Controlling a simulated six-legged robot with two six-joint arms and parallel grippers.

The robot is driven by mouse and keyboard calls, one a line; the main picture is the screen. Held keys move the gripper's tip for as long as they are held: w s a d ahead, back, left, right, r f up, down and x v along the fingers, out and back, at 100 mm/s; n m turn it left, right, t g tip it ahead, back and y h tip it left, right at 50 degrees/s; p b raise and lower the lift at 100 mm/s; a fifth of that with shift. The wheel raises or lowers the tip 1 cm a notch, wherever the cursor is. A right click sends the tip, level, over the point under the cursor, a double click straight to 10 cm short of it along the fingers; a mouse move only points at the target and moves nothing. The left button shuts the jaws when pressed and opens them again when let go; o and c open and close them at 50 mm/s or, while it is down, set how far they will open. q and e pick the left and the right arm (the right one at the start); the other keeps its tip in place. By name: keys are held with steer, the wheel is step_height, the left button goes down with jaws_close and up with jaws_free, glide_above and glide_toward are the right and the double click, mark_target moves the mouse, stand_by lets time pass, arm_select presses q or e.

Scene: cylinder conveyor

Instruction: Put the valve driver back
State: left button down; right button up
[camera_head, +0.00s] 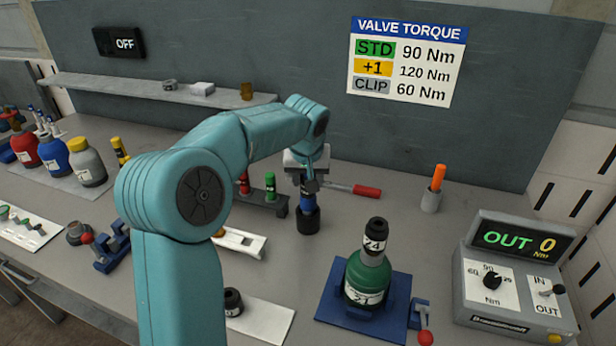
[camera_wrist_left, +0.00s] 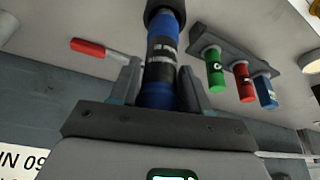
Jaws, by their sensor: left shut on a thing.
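My left gripper (camera_head: 308,182) is shut on the valve driver (camera_head: 308,219), a black and blue upright tool. It is near the back of the bench, right of the small rack. I cannot tell whether its lower end touches the bench. In the left wrist view the driver (camera_wrist_left: 160,60) stands between the two fingers of the gripper (camera_wrist_left: 160,88). A grey rack (camera_head: 268,207) holds a green piece (camera_head: 270,185) and a red piece (camera_head: 244,183). The wrist view also shows a blue piece (camera_wrist_left: 265,92) in it. My right gripper is not in view.
A green cylinder (camera_head: 368,278) with a black top stands on a blue base (camera_head: 333,306) at front right. A control box (camera_head: 515,290) reads OUT 0. A red-handled tool (camera_head: 366,191) lies behind the driver. An orange marker (camera_head: 438,178) stands in a holder. Several cylinders stand at left.

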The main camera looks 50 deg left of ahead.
arm_select(q)
steer(key=shift+f+b, duration=1.75)
steer(key=shift+f, duration=0.3)
steer(key=shift+c, duration=2.3)
jaws_free()
steer(key=shift+f, duration=0.1)
step_height(320, 180, up, 6)
steer(key=p, duration=0.4)
steer(key=shift+p, duration=0.4)
